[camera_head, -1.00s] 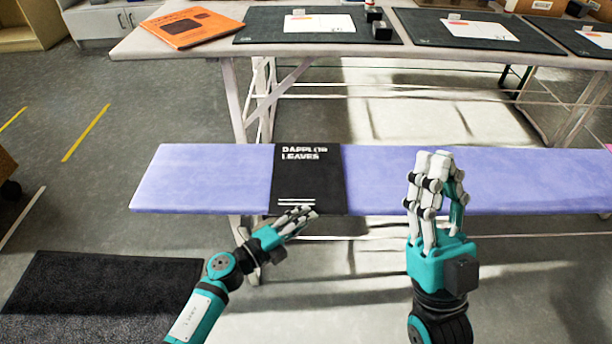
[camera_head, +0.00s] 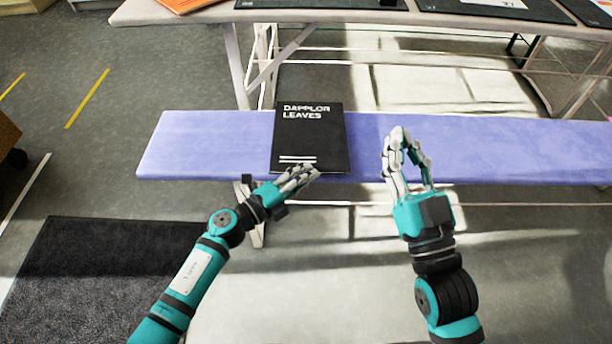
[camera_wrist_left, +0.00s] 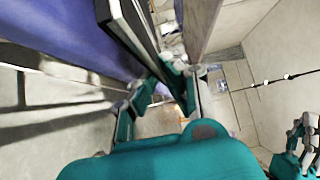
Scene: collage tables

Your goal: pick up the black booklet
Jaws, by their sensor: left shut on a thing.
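The black booklet (camera_head: 312,138), with white title lettering, is at the lavender bench. Its far edge shows past the bench's far edge, and it looks slightly raised. My left gripper (camera_head: 308,174) is shut on the booklet's near edge. In the left wrist view the booklet (camera_wrist_left: 128,22) runs edge-on down between the fingers (camera_wrist_left: 166,76). My right gripper (camera_head: 402,140) is to the right of the booklet, apart from it, with fingers pointing up; I cannot tell whether its tips meet.
The long lavender bench (camera_head: 210,146) is bare on both sides of the booklet. Behind it stands a table (camera_head: 180,14) with dark mats (camera_head: 320,4) and an orange item (camera_head: 185,5). A dark floor mat (camera_head: 100,265) lies at the lower left.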

